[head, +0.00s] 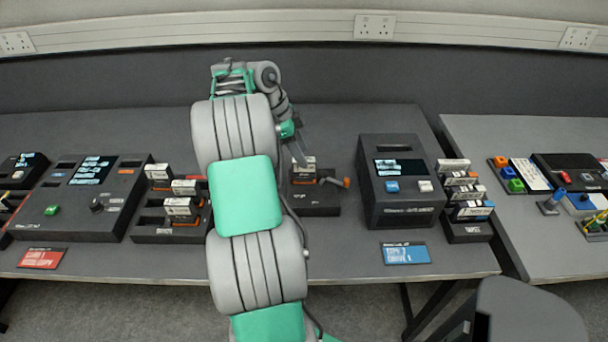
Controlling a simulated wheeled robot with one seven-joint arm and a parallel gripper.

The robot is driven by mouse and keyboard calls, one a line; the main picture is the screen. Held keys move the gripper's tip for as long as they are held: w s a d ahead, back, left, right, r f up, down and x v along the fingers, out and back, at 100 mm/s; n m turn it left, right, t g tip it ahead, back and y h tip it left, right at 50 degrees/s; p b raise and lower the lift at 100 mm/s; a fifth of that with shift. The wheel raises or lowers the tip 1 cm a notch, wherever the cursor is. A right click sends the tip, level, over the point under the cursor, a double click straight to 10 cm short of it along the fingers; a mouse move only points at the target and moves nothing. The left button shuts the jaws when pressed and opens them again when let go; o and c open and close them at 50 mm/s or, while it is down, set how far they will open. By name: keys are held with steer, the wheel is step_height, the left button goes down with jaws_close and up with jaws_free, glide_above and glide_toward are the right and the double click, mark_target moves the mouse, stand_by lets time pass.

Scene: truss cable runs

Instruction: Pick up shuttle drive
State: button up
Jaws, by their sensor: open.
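My gripper (299,152) is at the end of my grey and green arm, which reaches over the middle of the table. Its fingers point down and are open, just above or beside a drive with a white label (305,163). That drive stands in a small black dock (318,207), with orange at its base. I cannot tell whether the fingers touch it. An orange-tipped piece (342,182) sticks out at the dock's right side. No label is readable enough to tell which drive is the shuttle drive. My arm hides the dock's left part.
Left of my arm are a black console (70,218) and a rack (150,232) of labelled drives. To the right are a black machine (398,210), a blue card (405,253) and another drive rack (470,232). A gap separates the right-hand table (550,240).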

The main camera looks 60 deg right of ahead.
mark_target(304, 175)
steer(key=x, duration=0.6)
steer(key=shift+a+f, duration=0.15)
steer(key=shift+f, duration=0.15)
steer(key=shift+c, duration=0.3)
steer(key=shift+w, duration=0.1)
jaws_close()
